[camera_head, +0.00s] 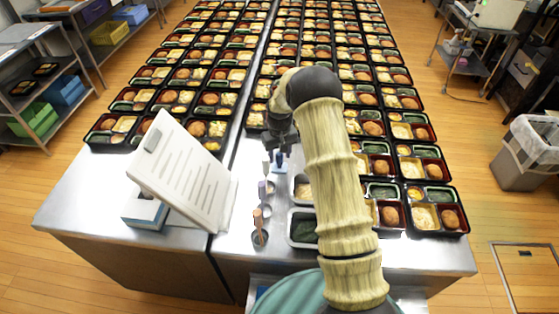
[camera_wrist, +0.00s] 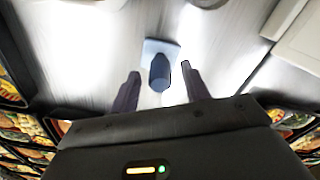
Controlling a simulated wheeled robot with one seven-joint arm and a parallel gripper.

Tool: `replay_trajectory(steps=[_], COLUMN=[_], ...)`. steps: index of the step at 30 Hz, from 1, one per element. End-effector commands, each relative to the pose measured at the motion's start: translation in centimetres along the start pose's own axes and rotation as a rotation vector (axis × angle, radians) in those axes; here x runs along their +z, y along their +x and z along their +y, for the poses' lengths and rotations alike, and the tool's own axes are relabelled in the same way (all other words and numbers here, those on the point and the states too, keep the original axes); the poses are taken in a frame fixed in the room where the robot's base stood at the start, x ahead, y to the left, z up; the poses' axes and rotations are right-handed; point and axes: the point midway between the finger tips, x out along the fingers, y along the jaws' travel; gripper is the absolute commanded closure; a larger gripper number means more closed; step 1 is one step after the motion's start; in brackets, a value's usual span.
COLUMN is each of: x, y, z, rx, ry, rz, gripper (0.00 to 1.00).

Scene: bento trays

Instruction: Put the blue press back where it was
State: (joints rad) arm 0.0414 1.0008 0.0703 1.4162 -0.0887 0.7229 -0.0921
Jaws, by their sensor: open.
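The blue press has a dark blue round handle (camera_wrist: 160,72) and a flat, light blue square base (camera_wrist: 157,48). It stands upright on the steel table; the head view shows it small (camera_head: 279,160), just below my gripper (camera_head: 281,146). In the wrist view my gripper (camera_wrist: 161,76) is open, with one dark finger on each side of the handle and visible gaps between. I cannot tell how deep the handle sits between the fingers.
A wooden-handled tool (camera_head: 258,216) and a purple-handled tool (camera_head: 262,189) stand in cups nearby. Several rows of bento trays (camera_head: 435,232) cover the table behind and right.

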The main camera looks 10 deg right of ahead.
Motion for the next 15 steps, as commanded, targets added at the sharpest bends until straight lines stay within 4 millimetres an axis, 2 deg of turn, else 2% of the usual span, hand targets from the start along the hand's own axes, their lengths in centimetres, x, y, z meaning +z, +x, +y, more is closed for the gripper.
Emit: replay_trajectory(steps=[9,15], x=[-0.1,0.0], y=[-6.2,-8.7], z=[0.0,0.0], rx=[0.000,0.000], ry=[0.000,0.000], rz=[0.004,0.000], gripper=[0.53,0.53])
